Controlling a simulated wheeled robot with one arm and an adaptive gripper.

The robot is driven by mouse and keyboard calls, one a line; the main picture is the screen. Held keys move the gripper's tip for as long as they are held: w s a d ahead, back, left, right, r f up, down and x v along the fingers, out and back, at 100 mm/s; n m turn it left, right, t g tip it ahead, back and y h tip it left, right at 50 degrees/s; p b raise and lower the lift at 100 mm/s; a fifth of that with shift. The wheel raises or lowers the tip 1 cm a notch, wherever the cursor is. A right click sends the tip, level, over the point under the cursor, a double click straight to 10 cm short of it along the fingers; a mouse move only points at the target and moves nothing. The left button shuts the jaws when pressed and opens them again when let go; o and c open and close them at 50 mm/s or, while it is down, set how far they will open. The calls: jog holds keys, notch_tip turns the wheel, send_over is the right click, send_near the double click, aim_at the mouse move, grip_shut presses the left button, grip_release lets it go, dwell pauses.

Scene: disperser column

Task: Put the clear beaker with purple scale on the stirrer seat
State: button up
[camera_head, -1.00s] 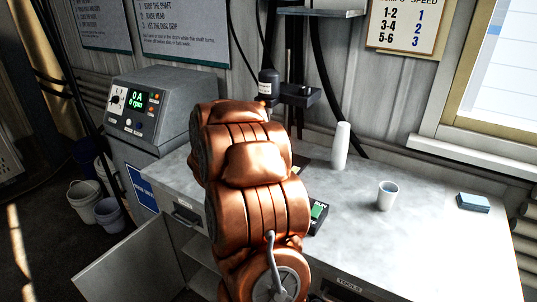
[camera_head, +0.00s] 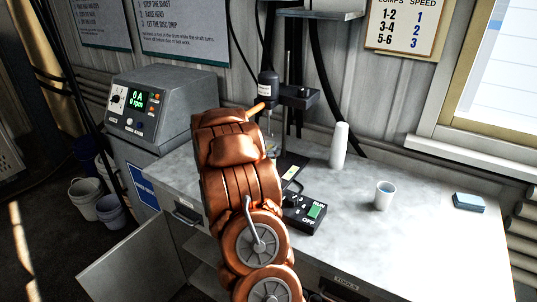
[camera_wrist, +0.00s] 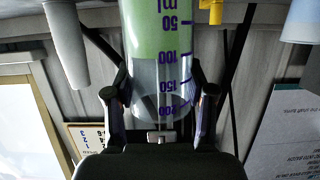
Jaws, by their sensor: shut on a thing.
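The clear beaker with the purple scale (camera_wrist: 172,62) fills the middle of the wrist view, which appears upside down. Green content shows in its lower-number part, around the 50 mark; the part near 200 looks clear. My gripper (camera_wrist: 160,88) is shut on the beaker, one finger on each side. In the head view my copper arm hides the gripper and most or all of the beaker. The stirrer stand with its dark motor head (camera_head: 268,86) stands at the back of the bench, behind my arm. Its seat is largely hidden, so I cannot make it out.
A black switch box (camera_head: 305,214) with a green RUN/OFF switch sits right of my arm. A white bottle (camera_head: 339,146), a pale cup (camera_head: 384,196) and a blue block (camera_head: 468,202) stand on the bench (camera_head: 430,250). A control unit (camera_head: 160,105) stands left.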

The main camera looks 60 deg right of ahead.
jog(key=shift+f, duration=0.85)
jog(key=shift+f, duration=0.1)
jog(key=o, duration=1.2)
jog(key=shift+o, duration=0.2)
jog(key=b+v, duration=0.2)
jog(key=v, duration=1)
jog(key=shift+b, duration=0.3)
